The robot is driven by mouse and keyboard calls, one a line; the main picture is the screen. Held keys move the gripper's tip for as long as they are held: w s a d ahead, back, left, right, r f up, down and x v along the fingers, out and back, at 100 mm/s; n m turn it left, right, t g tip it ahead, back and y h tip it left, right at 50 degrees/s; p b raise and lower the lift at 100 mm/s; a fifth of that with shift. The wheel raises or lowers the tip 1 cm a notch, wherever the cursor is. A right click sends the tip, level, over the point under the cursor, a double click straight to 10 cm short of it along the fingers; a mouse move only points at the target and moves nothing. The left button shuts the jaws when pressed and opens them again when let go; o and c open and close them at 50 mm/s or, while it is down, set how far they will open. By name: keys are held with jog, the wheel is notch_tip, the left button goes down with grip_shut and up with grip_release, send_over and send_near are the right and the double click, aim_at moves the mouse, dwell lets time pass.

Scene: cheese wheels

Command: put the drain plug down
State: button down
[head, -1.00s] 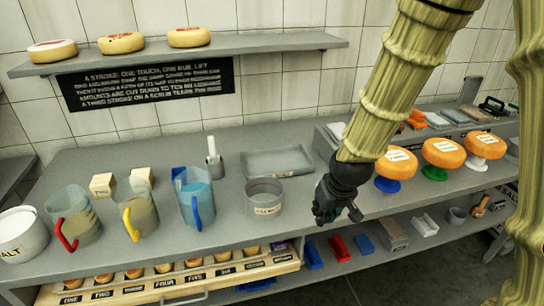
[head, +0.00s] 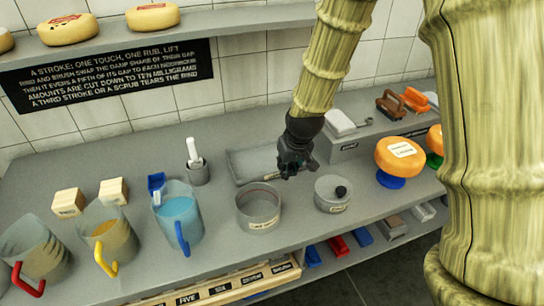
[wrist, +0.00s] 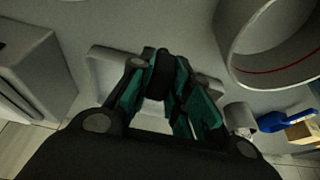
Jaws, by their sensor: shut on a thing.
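My gripper (head: 296,168) is above the grey bench, close to the shallow tray (head: 240,173), between an open round grey pan (head: 258,212) and the grey raised shelf. In the wrist view its teal-lined fingers (wrist: 160,92) are shut on a small dark thing, which I take to be the drain plug (wrist: 163,73). The plug is mostly hidden by the fingers, and in the head view it cannot be told apart from the black gripper. The pale tray (wrist: 97,70) lies beyond the fingers in the wrist view.
Jugs with coloured handles, including a blue-handled one (head: 178,220), stand at left. An orange cheese wheel (head: 396,158) stands at right.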

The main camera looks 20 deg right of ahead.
jog(key=w, duration=0.2)
jog(key=w+a+p, duration=0.1)
jog(key=w, duration=0.2)
jog(key=w+p, duration=0.1)
jog(key=w, duration=0.2)
jog(key=shift+w+a+f, duration=0.1)
jog(key=shift+a+f, duration=0.2)
jog(key=shift+a, duration=0.05)
jog(key=shift+f+p, duration=1)
jog(key=shift+f, duration=0.7)
jog(key=shift+f, duration=0.1)
jog(key=c, duration=1.3)
grip_release()
jog(key=shift+b+v, duration=1.4)
jog(key=shift+v, duration=4.7)
